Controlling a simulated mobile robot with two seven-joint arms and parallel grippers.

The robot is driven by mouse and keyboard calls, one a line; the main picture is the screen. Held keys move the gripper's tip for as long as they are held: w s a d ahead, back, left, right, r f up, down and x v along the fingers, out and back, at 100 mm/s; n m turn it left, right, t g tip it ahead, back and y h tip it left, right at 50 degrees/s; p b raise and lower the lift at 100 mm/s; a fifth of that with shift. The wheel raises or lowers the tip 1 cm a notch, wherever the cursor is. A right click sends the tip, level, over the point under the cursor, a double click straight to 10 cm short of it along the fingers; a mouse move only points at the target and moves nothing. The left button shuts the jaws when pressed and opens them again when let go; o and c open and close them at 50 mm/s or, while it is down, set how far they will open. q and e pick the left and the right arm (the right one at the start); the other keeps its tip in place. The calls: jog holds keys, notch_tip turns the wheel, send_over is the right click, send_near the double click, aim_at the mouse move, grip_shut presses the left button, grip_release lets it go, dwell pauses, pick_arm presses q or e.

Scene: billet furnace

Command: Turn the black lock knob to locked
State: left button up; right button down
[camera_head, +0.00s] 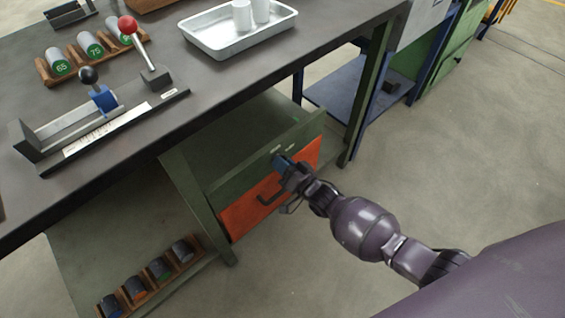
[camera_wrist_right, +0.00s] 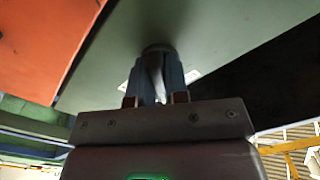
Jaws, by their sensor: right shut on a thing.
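My right gripper (camera_head: 280,161) is at the front of the green cabinet (camera_head: 265,172) under the bench, above the orange drawer front (camera_head: 238,212) and its dark handle (camera_head: 270,192). In the right wrist view the blue fingers of the right gripper (camera_wrist_right: 157,78) are closed around the black lock knob (camera_wrist_right: 158,48), against the green panel. Pale label edges show on both sides of the fingers. The knob's exact turn is hard to tell; in the head view the gripper hides it. My left gripper is not in view.
On the bench are a metal tray (camera_head: 212,43) with white cylinders, a slide fixture (camera_head: 105,128) with a black ball knob, a red-topped lever (camera_head: 138,40) and a billet rack (camera_head: 45,72). A lower rack (camera_head: 150,283) holds several dark billets. The floor to the right is clear.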

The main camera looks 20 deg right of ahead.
jog(key=n, duration=0.3)
jog(key=shift+n, duration=1.9)
jog(key=c, duration=1.1)
grip_release()
jog(key=shift+s, duration=0.1)
